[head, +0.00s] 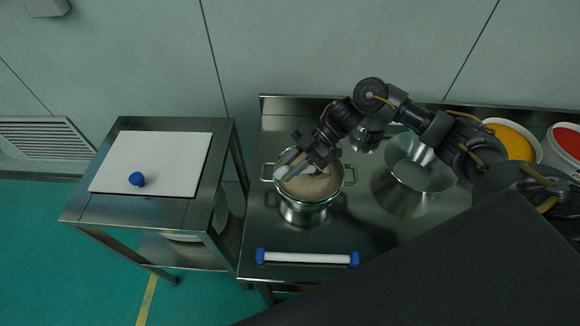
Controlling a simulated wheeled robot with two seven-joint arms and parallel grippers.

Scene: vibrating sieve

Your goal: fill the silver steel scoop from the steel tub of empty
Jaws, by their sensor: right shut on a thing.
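The steel tub (304,203), a round pot with two side handles, stands on the steel table and holds light brown powder (312,187). My right gripper (296,160) reaches over the tub from the right and is shut on the silver steel scoop (283,174). The scoop shows as a small pale grey shape at the tub's left inner edge, partly covered by the gripper. I cannot tell how deep it sits or whether it holds powder. My left gripper is not in view.
An empty steel bowl (420,177) stands right of the tub. A white roller with blue ends (306,258) lies near the front edge. Tubs of orange (514,141) and red stuff stand far right.

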